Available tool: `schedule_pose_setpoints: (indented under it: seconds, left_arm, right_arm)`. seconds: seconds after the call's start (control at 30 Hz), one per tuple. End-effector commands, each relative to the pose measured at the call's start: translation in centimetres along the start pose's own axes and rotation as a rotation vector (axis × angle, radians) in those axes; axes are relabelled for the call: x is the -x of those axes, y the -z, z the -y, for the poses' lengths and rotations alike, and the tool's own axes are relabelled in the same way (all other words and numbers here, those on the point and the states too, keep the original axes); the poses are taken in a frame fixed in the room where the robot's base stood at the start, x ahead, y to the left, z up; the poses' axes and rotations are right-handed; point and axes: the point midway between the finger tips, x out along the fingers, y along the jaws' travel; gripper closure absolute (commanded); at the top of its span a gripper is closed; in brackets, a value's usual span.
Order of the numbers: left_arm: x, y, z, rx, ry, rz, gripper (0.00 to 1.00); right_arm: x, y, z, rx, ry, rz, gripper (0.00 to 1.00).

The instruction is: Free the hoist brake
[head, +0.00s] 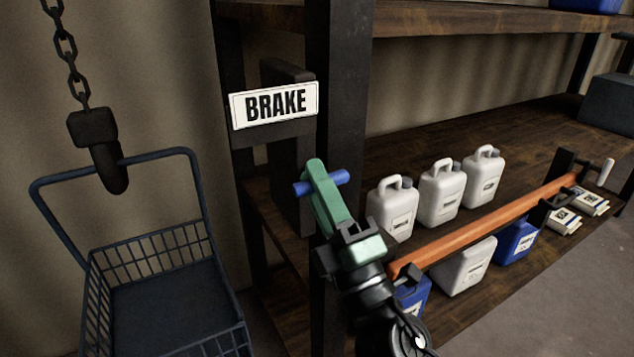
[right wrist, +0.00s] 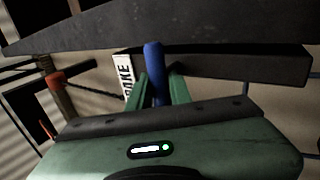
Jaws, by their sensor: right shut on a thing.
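A white sign reading BRAKE (head: 274,104) is fixed on a dark post in the head view. Its edge also shows in the right wrist view (right wrist: 123,75). Just below the sign, my right gripper (head: 319,178) is shut on a blue bar-like handle (head: 341,177), whose ends stick out on both sides of the green fingers. In the right wrist view the blue handle (right wrist: 153,60) stands between the two fingers. The handle's mounting is mostly hidden by the gripper. A blue wire basket (head: 175,294) hangs from the hoist hook (head: 97,140) and chain (head: 66,50) at the left. My left gripper does not show.
A wooden shelf (head: 400,150) at the right holds white jugs (head: 440,192), blue containers (head: 515,242) and small labelled packs (head: 565,221). An orange bar (head: 480,222) runs along its front. A dark upright (head: 335,90) stands close to my right arm.

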Motion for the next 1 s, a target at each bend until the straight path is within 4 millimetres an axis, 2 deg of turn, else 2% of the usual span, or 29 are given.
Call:
schedule_pose_setpoints:
  seconds: [0.27, 0.3, 0.33, 0.37, 0.73, 0.83, 0.93, 1.0]
  left_arm:
    - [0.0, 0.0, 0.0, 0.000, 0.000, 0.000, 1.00]
    - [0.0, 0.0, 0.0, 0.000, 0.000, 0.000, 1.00]
    - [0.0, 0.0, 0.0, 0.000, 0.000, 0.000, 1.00]
    - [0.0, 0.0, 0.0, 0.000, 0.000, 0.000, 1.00]
    - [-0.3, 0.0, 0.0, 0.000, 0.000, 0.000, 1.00]
    - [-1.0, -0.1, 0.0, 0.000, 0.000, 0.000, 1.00]
    - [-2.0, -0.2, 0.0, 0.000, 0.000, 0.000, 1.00]
    - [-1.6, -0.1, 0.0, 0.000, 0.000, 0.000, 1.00]
  right_arm:
    - [0.1, 0.1, 0.1, 0.003, 0.002, -0.002, 1.00]
    - [0.1, 0.1, 0.1, 0.003, 0.002, -0.003, 0.69]
    - [0.1, 0.1, 0.1, 0.003, 0.002, -0.002, 0.61]
    - [0.0, 0.1, 0.1, 0.003, 0.002, -0.002, 0.59]
    - [0.5, 0.0, 0.2, 0.001, 0.001, -0.001, 0.59]
    - [1.7, 0.0, 0.4, 0.002, 0.002, -0.001, 0.59]
    - [3.8, 0.1, 0.6, 0.000, 0.004, -0.001, 0.59]
    - [4.9, 0.1, -0.9, 0.002, 0.004, -0.003, 0.59]
